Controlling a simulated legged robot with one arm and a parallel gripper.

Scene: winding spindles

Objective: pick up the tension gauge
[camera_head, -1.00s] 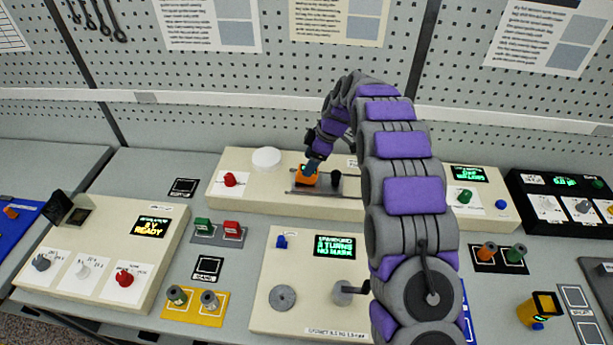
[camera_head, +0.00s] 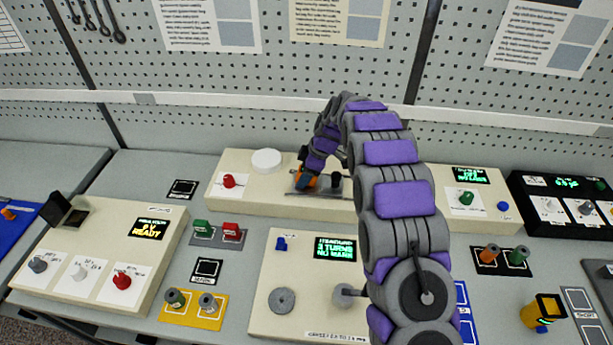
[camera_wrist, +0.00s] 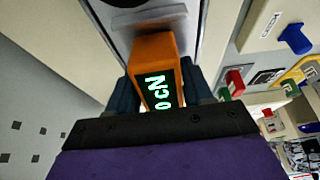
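The tension gauge is a small orange block on the long cream rear panel, mostly covered by my gripper (camera_head: 306,181) in the head view. In the wrist view the gauge (camera_wrist: 154,58) shows its orange body and a dark display with green characters reading about "0 CN". My gripper (camera_wrist: 160,88) has its dark teal fingers on both sides of the gauge, close against it. Whether they press on it is not clear. The gauge appears to be still at its place on the panel's grey strip (camera_head: 322,194).
A black knob (camera_head: 336,180) stands just right of my gripper on the same strip. A white round disc (camera_head: 266,161) and a red knob (camera_head: 229,181) are to the left. A front panel (camera_head: 262,320) with a grey disc lies nearer. The pegboard rises behind.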

